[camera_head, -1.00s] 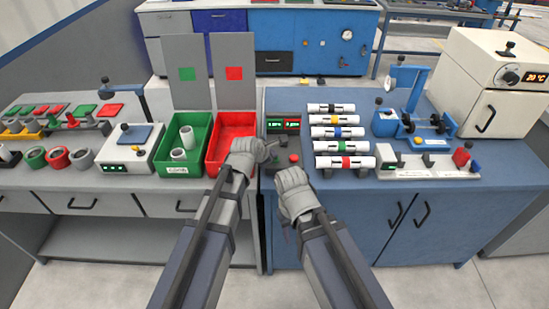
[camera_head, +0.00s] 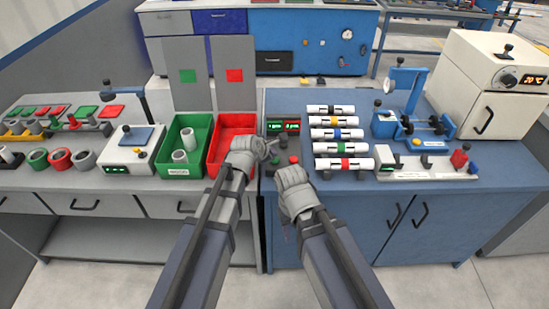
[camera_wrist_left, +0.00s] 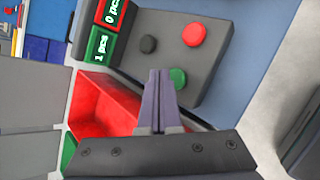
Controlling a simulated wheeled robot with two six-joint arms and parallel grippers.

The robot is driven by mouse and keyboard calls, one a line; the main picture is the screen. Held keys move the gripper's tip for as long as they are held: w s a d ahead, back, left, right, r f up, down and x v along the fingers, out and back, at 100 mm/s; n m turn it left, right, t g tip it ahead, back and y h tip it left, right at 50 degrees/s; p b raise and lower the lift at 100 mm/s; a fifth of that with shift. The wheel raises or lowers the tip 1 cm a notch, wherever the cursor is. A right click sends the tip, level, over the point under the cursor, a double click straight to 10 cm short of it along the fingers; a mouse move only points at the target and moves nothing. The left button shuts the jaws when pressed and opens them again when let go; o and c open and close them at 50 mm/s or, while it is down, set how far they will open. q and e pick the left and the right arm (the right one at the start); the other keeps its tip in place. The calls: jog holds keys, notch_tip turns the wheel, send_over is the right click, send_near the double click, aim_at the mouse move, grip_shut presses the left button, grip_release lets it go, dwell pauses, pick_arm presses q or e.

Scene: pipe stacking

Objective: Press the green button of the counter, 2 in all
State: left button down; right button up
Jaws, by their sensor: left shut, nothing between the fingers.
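The counter (camera_wrist_left: 150,45) is a dark grey box with a green button (camera_wrist_left: 178,78), a red button (camera_wrist_left: 193,34) and a black button (camera_wrist_left: 148,44). Its green display (camera_wrist_left: 102,44) reads 1 pcs and its red display (camera_wrist_left: 112,12) reads 0 pcs. The displays also show in the head view (camera_head: 283,126). My left gripper (camera_wrist_left: 159,73) is shut and empty, with its fingertips right beside the green button; I cannot tell whether they touch it. It also shows over the counter in the head view (camera_head: 273,143). My right gripper (camera_head: 293,190) is just in front of the counter, its fingers unclear.
A red bin (camera_head: 213,160) and a green bin (camera_head: 202,130) with pale pipe pieces stand left of the counter. A rack of white pipes (camera_head: 340,163) with coloured bands stands close on the right. A white oven (camera_head: 511,75) is farther right.

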pick_arm(q)
notch_tip(320, 180, up, 5)
jog(key=p, duration=0.5)
dwell(2.5)
notch_tip(320, 180, up, 4)
jog(key=p, duration=0.3)
jog(key=shift+p, duration=0.4)
jog(key=shift+f, duration=0.2)
notch_tip(320, 180, down, 9)
jog(key=b, duration=0.9)
jog(key=shift+r, duration=0.15)
dwell(1.3)
jog(key=shift+f+b, duration=0.35)
